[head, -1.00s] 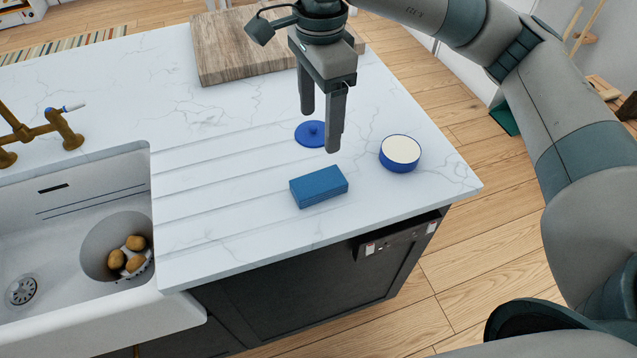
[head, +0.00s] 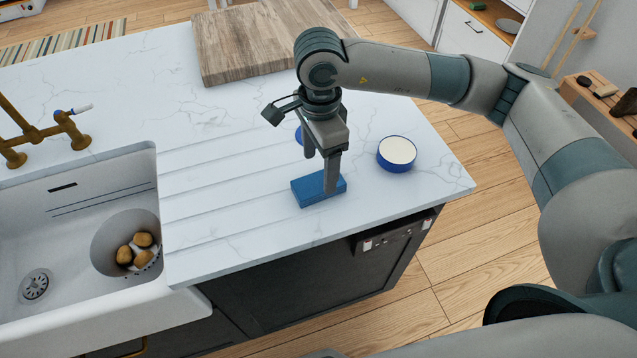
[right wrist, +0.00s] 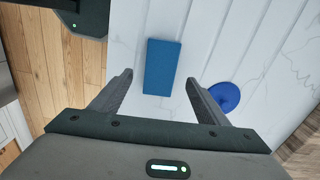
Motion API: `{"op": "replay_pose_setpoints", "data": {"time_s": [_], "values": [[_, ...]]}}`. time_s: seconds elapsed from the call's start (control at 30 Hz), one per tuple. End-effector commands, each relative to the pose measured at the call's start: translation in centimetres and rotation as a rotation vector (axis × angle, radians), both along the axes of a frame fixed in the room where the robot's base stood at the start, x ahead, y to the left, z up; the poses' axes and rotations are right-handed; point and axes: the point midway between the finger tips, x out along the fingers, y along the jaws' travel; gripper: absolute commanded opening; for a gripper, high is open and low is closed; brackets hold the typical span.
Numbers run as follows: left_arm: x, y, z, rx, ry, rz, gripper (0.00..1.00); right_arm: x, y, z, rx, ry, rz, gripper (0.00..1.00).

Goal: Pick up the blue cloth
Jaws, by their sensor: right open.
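The blue cloth (head: 312,194) is a flat, folded blue block lying on the white countertop near its front edge. It also shows in the right wrist view (right wrist: 162,66), just beyond the fingertips and between their lines. My right gripper (head: 321,172) points down above the cloth, and one finger covers part of it in the head view. In the right wrist view the two fingers (right wrist: 159,80) are spread apart with nothing between them. My left gripper is not in view.
A round blue lid (right wrist: 225,96) lies close to one finger, mostly hidden in the head view. A blue-rimmed round dish (head: 396,154) stands right of the cloth. A wooden board (head: 240,45) lies behind. The sink (head: 75,205) holding several potatoes is at left.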

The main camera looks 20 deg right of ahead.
Motion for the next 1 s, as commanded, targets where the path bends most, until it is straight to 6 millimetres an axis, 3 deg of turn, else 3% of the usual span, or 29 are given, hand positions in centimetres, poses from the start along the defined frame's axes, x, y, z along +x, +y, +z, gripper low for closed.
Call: {"op": "replay_pose_setpoints", "data": {"time_s": [0.27, 0.6, 0.77, 1.0], "values": [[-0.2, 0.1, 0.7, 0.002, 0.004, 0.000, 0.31, 0.0, 0.1, -0.4, 0.001, 0.004, 0.000, 0.69], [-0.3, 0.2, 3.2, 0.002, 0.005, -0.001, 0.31, 0.0, 0.2, -3.9, 0.000, 0.004, 0.000, 0.69], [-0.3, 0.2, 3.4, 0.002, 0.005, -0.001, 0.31, 0.1, 0.2, -5.0, 0.001, 0.001, 0.000, 0.69], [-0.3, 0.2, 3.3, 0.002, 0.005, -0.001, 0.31, 0.1, 0.2, -5.2, 0.000, 0.000, 0.000, 0.69]]}}
